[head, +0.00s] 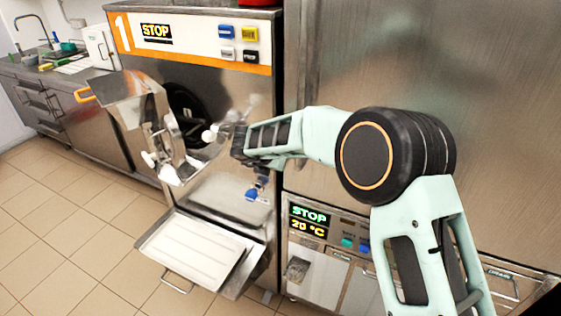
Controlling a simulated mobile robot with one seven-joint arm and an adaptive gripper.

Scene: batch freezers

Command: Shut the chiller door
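The chiller door (130,103) is a shiny metal front with a chute, an orange handle (86,95) and white knobs (150,158). It stands swung open to the left of the machine marked 1 (190,50). The dark round chamber opening (186,112) shows behind it. My gripper (236,142) is in front of the machine's right part, to the right of the door, near a white ball knob (209,135). Whether it touches the knob is unclear. Its fingers are dark and small, so their opening cannot be made out.
A shelf with a white tray (195,252) juts out below the door. A blue knob (252,194) is under my gripper. A tall steel cabinet (450,70) fills the right. A sink counter (50,75) stands at far left. The tiled floor (60,225) at left is clear.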

